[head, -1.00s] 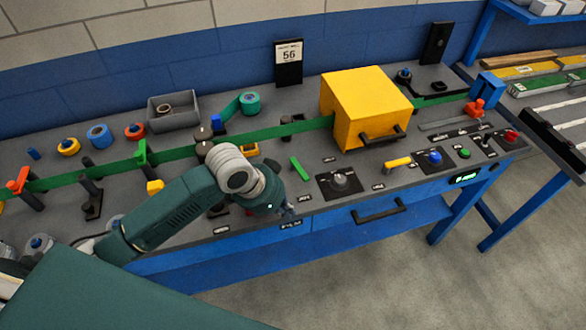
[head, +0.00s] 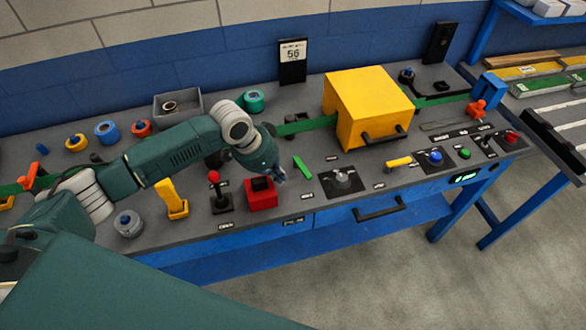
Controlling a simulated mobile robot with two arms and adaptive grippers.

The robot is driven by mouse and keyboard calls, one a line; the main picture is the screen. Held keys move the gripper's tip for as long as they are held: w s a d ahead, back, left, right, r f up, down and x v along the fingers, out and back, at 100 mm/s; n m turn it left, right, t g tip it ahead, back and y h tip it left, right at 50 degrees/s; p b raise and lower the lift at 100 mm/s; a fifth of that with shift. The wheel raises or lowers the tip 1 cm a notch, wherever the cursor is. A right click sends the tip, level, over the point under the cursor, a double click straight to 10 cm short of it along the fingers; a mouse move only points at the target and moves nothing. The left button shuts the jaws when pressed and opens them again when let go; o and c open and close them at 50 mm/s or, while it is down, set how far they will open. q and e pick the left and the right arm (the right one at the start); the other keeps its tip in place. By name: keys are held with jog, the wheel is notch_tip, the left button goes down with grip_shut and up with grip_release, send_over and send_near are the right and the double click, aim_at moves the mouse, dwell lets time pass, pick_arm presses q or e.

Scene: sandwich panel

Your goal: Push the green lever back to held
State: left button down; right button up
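A green lever (head: 302,167), a short slanted bar, stands on the grey panel top left of the black dial plate. My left gripper (head: 281,177) is just left of the green lever, with its small fingertips pointing toward the front right. A narrow gap seems to show between them and the lever, but contact is hard to judge. The fingers are too small to tell open from shut. Nothing is seen in them. My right gripper is not in view.
A red box (head: 261,194), a red-knobbed joystick (head: 217,188) and a yellow lever (head: 172,198) stand in front of my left arm. A yellow cover (head: 366,103) stands behind right. My arm hides part of the green belt (head: 306,125).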

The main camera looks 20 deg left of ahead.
aim_at(302, 170)
pick_arm(q)
jog(key=shift+w+d+f+p, duration=0.25)
jog(key=shift+w+d+p, duration=0.15)
jog(key=shift+w+d, duration=0.2)
jog(key=shift+w+d+f+p, duration=0.25)
jog(key=shift+w+d+p, duration=0.1)
jog(key=shift+w+d, duration=0.25)
jog(key=shift+w+d+f, duration=0.1)
jog(key=shift+w+d, duration=0.25)
jog(key=shift+d, duration=0.05)
jog(key=shift+w+f, duration=0.1)
